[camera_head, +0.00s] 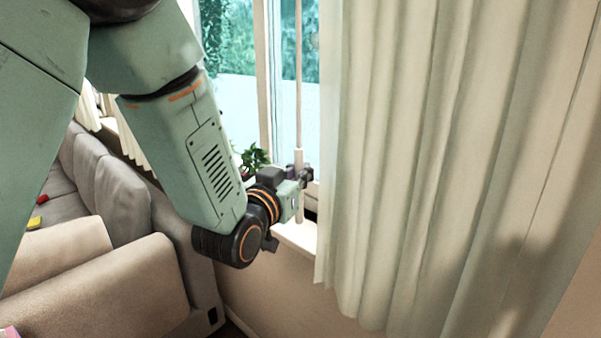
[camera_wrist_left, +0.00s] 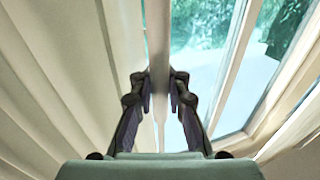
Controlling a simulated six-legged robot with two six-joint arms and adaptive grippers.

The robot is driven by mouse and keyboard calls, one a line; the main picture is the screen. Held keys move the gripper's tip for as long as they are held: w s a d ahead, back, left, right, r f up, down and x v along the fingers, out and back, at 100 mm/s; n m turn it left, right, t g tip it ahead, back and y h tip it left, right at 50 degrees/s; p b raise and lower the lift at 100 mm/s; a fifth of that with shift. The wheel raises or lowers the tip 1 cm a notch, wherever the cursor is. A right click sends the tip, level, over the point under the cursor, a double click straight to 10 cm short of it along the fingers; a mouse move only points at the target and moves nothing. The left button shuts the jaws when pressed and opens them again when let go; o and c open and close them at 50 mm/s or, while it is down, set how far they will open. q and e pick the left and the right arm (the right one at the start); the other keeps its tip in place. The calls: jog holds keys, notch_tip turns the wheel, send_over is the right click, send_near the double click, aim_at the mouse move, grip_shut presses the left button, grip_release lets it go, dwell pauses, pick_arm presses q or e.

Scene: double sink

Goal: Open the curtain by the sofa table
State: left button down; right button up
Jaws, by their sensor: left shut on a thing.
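The pale cream curtain (camera_head: 420,150) hangs in folds over the right half of the head view, its left edge beside the window. It also fills the left of the left wrist view (camera_wrist_left: 60,80). A thin, light vertical rod (camera_head: 299,80) hangs just left of that edge. My left gripper (camera_head: 304,176) is shut on the rod, low on its length. In the left wrist view the fingers stand on both sides of the rod (camera_wrist_left: 159,45). My right gripper is not in view. The sofa table cannot be made out.
The window (camera_head: 235,50) is bare left of the curtain. A green plant (camera_head: 254,157) stands by the window, behind my left arm. The sill (camera_head: 299,236) runs below the gripper. A grey-beige sofa (camera_head: 110,200) fills the lower left. Another curtain (camera_head: 130,150) hangs farther left.

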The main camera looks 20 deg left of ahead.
pick_arm(q)
jog(key=shift+s+f, duration=0.1)
jog(key=shift+f, duration=0.1)
jog(key=c, duration=1.8)
grip_release()
jog(key=o, duration=0.5)
jog(key=shift+s+r, duration=0.3)
jog(key=shift+s, duration=0.2)
jog(key=shift+c, duration=0.2)
jog(key=shift+o, duration=0.2)
jog(key=shift+w+f, duration=0.15)
jog(key=shift+w, duration=0.35)
jog(key=s, duration=0.6)
jog(key=shift+s+a, duration=0.35)
jog(key=shift+s, duration=0.8)
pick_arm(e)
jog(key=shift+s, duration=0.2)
pick_arm(q)
jog(key=shift+w, duration=0.15)
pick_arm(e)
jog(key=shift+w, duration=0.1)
